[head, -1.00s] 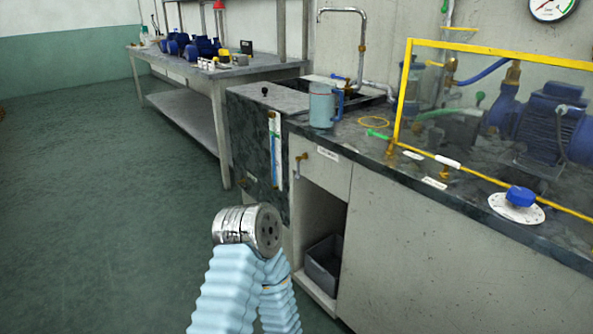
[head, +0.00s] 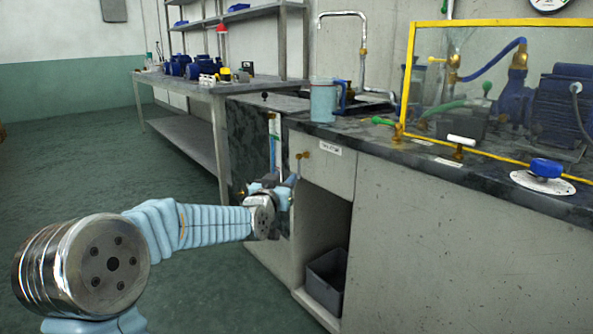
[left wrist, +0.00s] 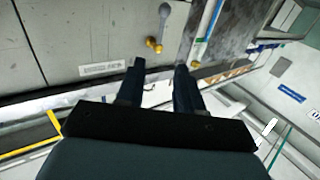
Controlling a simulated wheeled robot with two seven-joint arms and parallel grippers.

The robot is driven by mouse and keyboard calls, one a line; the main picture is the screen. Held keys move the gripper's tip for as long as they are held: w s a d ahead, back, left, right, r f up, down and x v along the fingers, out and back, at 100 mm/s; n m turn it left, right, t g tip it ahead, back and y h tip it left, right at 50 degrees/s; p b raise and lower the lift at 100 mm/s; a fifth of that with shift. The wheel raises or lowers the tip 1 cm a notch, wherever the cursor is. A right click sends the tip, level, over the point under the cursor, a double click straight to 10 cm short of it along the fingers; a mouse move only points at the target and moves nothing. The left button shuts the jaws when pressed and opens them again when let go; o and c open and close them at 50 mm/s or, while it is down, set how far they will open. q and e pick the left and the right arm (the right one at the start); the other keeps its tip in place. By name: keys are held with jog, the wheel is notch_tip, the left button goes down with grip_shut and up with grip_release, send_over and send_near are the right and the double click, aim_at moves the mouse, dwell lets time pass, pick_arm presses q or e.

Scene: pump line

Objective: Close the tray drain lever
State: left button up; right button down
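The tray drain lever (head: 300,160) is a small brass valve with a handle on the cabinet front, just under the worktop, left of a white label (head: 330,148). Its handle hangs down. In the left wrist view the lever (left wrist: 163,20) shows a grey handle and brass hub, beyond the fingertips, with the label (left wrist: 102,68) near the left finger. My left gripper (head: 284,185) is in front of the cabinet, a little below and left of the lever. In the left wrist view its fingers (left wrist: 159,68) are apart with nothing between them. My right gripper is not in view.
A blue-grey jug (head: 323,101) stands on the worktop above the lever. A yellow-framed clear guard (head: 470,70) encloses the pump. Valves with green (head: 384,121) and white (head: 460,140) handles are nearby. A grey bin (head: 325,282) sits in the open cabinet bay.

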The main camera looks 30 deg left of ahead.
aim_at(299, 167)
pick_arm(q)
jog(key=w+a, duration=0.2)
jog(key=w, duration=0.9)
jog(key=shift+p, duration=0.3)
grip_shut()
jog(key=shift+f, duration=0.1)
dwell(0.7)
